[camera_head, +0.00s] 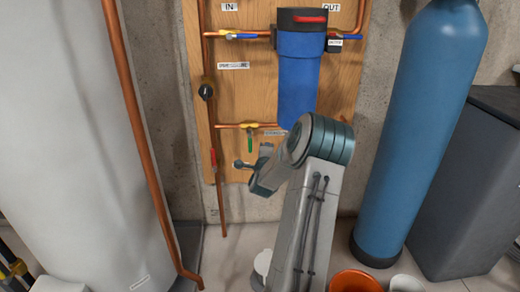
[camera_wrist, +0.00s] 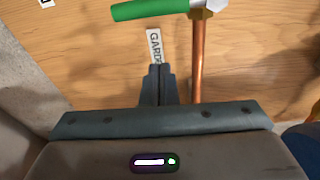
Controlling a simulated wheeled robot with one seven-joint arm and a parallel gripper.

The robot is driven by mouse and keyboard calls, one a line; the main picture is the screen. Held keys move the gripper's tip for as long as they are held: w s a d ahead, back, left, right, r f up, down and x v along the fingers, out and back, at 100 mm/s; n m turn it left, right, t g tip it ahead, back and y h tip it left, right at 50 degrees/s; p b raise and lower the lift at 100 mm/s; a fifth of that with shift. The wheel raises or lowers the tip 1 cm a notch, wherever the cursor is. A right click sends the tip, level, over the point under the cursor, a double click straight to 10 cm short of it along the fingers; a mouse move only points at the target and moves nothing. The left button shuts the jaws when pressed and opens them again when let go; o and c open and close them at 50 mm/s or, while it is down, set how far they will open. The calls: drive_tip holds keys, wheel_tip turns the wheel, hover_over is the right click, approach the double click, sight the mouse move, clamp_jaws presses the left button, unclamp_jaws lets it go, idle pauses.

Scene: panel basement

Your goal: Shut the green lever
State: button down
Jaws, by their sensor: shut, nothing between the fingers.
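The green lever (camera_head: 250,143) hangs straight down from a brass valve (camera_head: 249,126) on a horizontal copper pipe, square to that pipe. In the wrist view the green lever (camera_wrist: 150,9) lies across the top edge, and the pipe (camera_wrist: 197,60) runs vertically. My gripper (camera_wrist: 160,70) is shut and empty. Its tips are in front of the wooden board by the "GARD…" label (camera_wrist: 154,47), short of the lever and apart from it in the picture. In the head view my gripper (camera_head: 264,170) is below and right of the lever, partly hidden by my wrist.
A blue filter housing (camera_head: 298,80) hangs above on the wooden board (camera_head: 240,95). A red-handled valve (camera_head: 213,158) and a black knob (camera_head: 206,92) are on the left pipe. A white tank (camera_head: 75,120) stands left, a tall blue cylinder (camera_head: 415,130) right.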

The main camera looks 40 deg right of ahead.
drive_tip(key=p+v, duration=0.2)
drive_tip(key=v, duration=0.6)
drive_tip(key=shift+a, duration=0.45)
drive_tip(key=shift+w+a, duration=0.1)
